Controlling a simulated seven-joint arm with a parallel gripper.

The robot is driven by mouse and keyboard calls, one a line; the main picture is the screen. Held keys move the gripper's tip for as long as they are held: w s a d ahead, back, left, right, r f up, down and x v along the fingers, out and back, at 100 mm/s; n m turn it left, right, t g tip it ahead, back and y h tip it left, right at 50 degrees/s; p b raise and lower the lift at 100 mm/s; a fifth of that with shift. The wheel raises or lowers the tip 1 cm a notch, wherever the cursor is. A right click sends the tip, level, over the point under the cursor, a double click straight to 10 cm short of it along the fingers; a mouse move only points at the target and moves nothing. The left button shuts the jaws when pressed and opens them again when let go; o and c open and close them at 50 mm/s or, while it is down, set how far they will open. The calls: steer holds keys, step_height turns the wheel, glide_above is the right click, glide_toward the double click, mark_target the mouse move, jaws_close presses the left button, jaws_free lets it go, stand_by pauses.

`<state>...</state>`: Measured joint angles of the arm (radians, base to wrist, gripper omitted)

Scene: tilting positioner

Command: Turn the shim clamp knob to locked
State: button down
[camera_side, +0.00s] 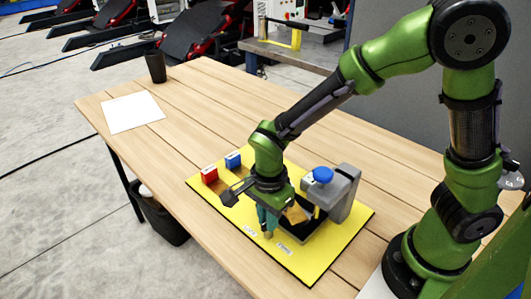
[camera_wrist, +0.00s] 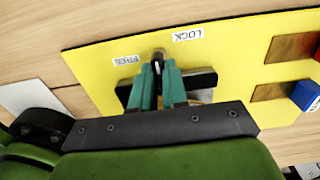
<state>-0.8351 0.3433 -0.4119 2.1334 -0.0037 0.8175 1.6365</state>
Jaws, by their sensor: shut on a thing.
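My gripper (camera_side: 267,228) points down at the front part of the yellow board. In the wrist view its two teal fingers (camera_wrist: 160,80) are shut on the shim clamp knob (camera_wrist: 158,55), a small grey-brown piece mostly hidden between the fingertips. The knob stands between the white FREE label (camera_wrist: 126,60) and the white LOCK label (camera_wrist: 188,35). The FREE and LOCK labels also show on the board in the side view (camera_side: 284,249), too small to read clearly. The fingers hide which way the knob points.
The yellow board (camera_side: 330,238) lies on a wooden table (camera_side: 180,120). A grey block (camera_side: 345,190) with a blue round top (camera_side: 323,174) stands close to my gripper. A red block (camera_side: 209,175) and a blue block (camera_side: 233,160) sit at the back. A dark cup (camera_side: 155,67) and white paper (camera_side: 132,112) lie farther off.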

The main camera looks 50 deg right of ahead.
steer(key=shift+r, duration=0.1)
stand_by(0.4)
steer(key=c, duration=1.1)
jaws_free()
steer(key=shift+c, duration=0.2)
step_height(320, 180, up, 17)
